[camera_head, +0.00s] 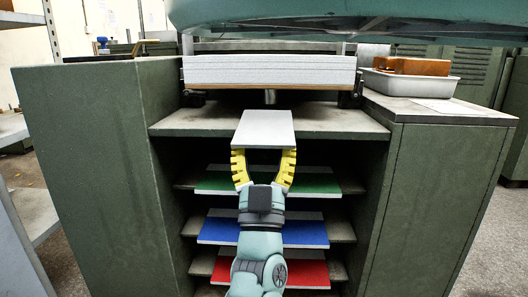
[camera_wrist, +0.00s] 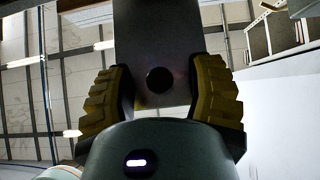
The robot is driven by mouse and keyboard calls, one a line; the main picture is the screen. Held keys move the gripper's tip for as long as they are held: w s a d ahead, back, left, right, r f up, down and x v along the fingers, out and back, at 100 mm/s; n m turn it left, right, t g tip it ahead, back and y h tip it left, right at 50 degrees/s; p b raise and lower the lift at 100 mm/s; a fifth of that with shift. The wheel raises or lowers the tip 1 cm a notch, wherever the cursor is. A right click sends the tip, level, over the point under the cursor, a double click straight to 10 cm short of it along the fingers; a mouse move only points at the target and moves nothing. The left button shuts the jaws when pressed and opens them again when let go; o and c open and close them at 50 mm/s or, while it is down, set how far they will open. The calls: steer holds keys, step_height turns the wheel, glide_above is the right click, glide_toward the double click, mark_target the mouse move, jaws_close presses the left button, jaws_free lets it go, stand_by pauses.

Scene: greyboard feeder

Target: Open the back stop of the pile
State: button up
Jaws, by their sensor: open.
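The pile (camera_head: 270,72) is a thick white stack on a thin brown board, on top of the green cabinet, in the head view. I cannot make out the back stop for certain. My gripper (camera_head: 264,154) has yellow ribbed fingers and is open, pointing up towards the front of the pile. A flat grey plate (camera_head: 264,129) lies at the fingertips, below the pile. In the wrist view the plate (camera_wrist: 159,35) runs between my fingers (camera_wrist: 160,85) and has a dark round spot. I cannot tell whether the fingers touch it.
Shelves below hold green (camera_head: 315,181), blue (camera_head: 220,231) and red (camera_head: 310,274) boards. A brown block (camera_head: 411,66) sits in a grey tray (camera_head: 410,84) on the right cabinet top. A large teal body (camera_head: 340,20) overhangs the pile. Cabinet walls flank my arm.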

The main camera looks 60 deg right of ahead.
steer(key=v, duration=1.2)
